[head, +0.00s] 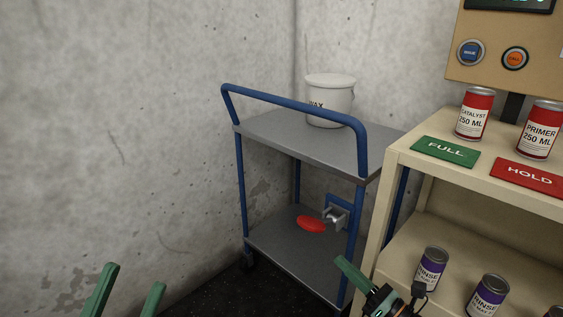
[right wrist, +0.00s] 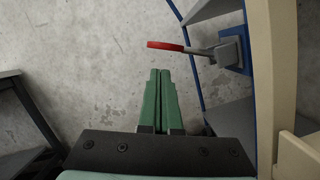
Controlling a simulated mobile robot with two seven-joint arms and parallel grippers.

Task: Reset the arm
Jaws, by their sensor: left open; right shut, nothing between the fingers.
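My left gripper (head: 134,276) shows at the bottom left of the head view. Its two green fingers are apart with nothing between them. My right gripper (head: 341,260) is at the lower middle of the head view, in front of the blue-framed trolley. In the right wrist view my right gripper (right wrist: 160,72) has its green fingers together and holds nothing.
The trolley (head: 270,130) bears a white tub (head: 330,97). At right, a beige shelf unit (head: 398,150) holds red cans (head: 473,114) above and purple cans (head: 430,270) below. Green FULL (head: 445,150) and red HOLD (head: 530,175) mats lie on top. A concrete wall stands behind.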

